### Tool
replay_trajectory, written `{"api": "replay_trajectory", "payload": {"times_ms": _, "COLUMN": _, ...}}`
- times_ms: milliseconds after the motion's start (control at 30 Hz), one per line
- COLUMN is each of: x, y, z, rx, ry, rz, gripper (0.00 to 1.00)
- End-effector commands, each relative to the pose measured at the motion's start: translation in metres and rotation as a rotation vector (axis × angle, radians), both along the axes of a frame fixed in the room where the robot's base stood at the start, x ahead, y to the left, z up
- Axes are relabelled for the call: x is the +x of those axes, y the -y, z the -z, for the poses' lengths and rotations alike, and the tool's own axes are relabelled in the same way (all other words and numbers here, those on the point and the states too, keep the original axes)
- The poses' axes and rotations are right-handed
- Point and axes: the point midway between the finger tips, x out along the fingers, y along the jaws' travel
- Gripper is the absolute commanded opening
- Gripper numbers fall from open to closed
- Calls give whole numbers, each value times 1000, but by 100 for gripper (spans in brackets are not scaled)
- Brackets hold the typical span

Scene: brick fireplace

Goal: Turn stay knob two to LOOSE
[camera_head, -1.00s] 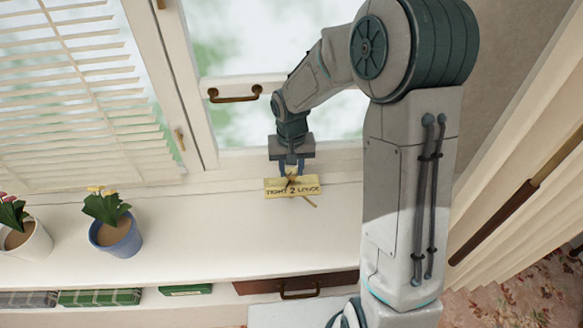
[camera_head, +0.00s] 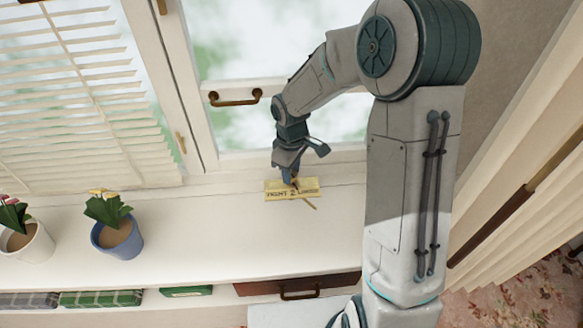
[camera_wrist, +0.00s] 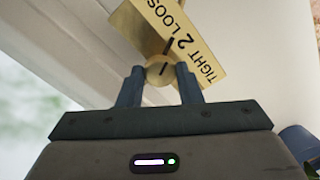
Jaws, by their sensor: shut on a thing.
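The brass plate marked TIGHT 2 LOOSE (camera_head: 307,186) lies on the white sill below the window. In the wrist view the plate (camera_wrist: 205,50) shows at a slant, its LOOSE end cut off by the top edge. A small round brass knob (camera_wrist: 160,71) with a dark line across its face sits at the plate's edge. My gripper (camera_head: 291,179) reaches down to the plate, and its two blue fingers are shut on the knob, one on each side. In the head view the fingers largely hide the knob. I cannot tell its exact setting.
A blue flowerpot (camera_head: 118,240) and a white pot (camera_head: 28,245) stand on the sill to the left. The window's brass handle (camera_head: 235,98) is behind my gripper. A curtain (camera_head: 520,190) hangs at the right. The sill in front of the plate is clear.

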Motion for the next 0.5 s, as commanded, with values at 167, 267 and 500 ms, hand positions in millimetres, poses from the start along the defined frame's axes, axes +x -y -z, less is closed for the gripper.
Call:
{"api": "replay_trajectory", "payload": {"times_ms": 167, "x": 1, "y": 0, "z": -3, "rx": 2, "ry": 4, "rz": -165, "gripper": 9}}
{"api": "replay_trajectory", "payload": {"times_ms": 267, "x": 1, "y": -1, "z": -3, "rx": 2, "ry": 4, "rz": -257, "gripper": 9}}
{"api": "replay_trajectory", "payload": {"times_ms": 500, "x": 1, "y": -1, "z": -3, "rx": 2, "ry": 5, "rz": -444, "gripper": 9}}
